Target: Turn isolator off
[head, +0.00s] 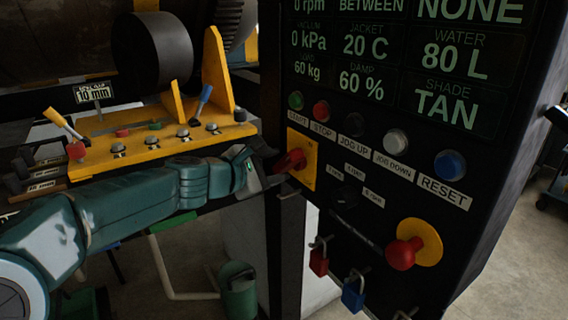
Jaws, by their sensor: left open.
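The isolator is a red rotary handle (291,160) on a yellow plate (307,158), at the left edge of the black control panel (330,215). My left arm comes in from the left, and its gripper (273,168) is open right beside the red handle. The fingertips are at the handle's left end; I cannot tell whether they touch it. The handle sits at a slant, and part of the plate's lettering is too small to read. My right gripper is not in view.
A red mushroom stop (405,252) on a yellow disc is lower right. Red (319,262) and blue (353,294) padlocks hang below. A yellow lever bench (150,140) lies behind my left arm.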

